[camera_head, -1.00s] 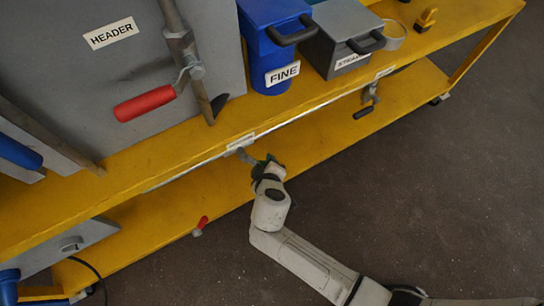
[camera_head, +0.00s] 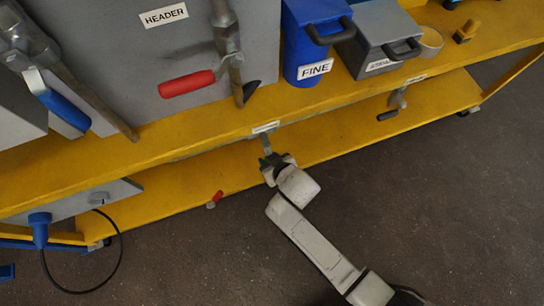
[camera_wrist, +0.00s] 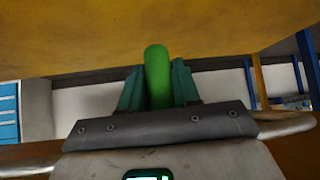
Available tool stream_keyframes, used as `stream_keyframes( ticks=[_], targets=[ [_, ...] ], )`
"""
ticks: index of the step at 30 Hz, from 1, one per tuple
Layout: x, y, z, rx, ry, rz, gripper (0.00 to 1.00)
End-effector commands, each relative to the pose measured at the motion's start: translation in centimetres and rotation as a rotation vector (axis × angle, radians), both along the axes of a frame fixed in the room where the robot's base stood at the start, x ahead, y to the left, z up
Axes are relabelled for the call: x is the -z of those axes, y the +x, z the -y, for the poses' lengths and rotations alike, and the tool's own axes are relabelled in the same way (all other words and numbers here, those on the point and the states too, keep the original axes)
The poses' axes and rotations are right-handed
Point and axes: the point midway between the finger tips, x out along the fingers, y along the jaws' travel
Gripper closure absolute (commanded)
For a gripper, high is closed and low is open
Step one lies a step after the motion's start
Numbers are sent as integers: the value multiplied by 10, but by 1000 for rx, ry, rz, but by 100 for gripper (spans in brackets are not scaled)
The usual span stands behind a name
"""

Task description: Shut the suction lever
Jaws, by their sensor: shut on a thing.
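The suction lever shows as a green handle (camera_wrist: 158,75) in the wrist view, standing upright between the two teal fingers of my gripper (camera_wrist: 158,88), which is shut on it. In the head view my gripper (camera_head: 274,162) is at the front edge of the yellow bench. The grey metal stem of the lever (camera_head: 266,144) comes down from under a small white label (camera_head: 265,127), too small to read. Most of the green handle is hidden by my gripper there.
A red-handled lever (camera_head: 187,83) hangs before the grey HEADER vessel (camera_head: 140,60). A blue FINE bin (camera_head: 300,45) and a grey bin (camera_head: 375,40) stand on the bench. A black-handled lever (camera_head: 388,115) and a small red handle (camera_head: 217,196) are nearby. The floor in front is clear.

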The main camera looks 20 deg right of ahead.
Motion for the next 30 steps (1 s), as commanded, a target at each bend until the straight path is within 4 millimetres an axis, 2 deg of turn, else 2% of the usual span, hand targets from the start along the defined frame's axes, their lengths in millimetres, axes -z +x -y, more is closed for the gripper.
stream_keyframes(
  ticks=[15, 16, 21, 30],
  targets=[
    [1, -1, -3, -2, 19, -3, 100],
    [1, -1, -3, -2, 19, -3, 66],
    [1, -1, -2, -1, 18, -1, 49],
    [-1, -2, -1, 0, 17, -1, 48]
  ],
)
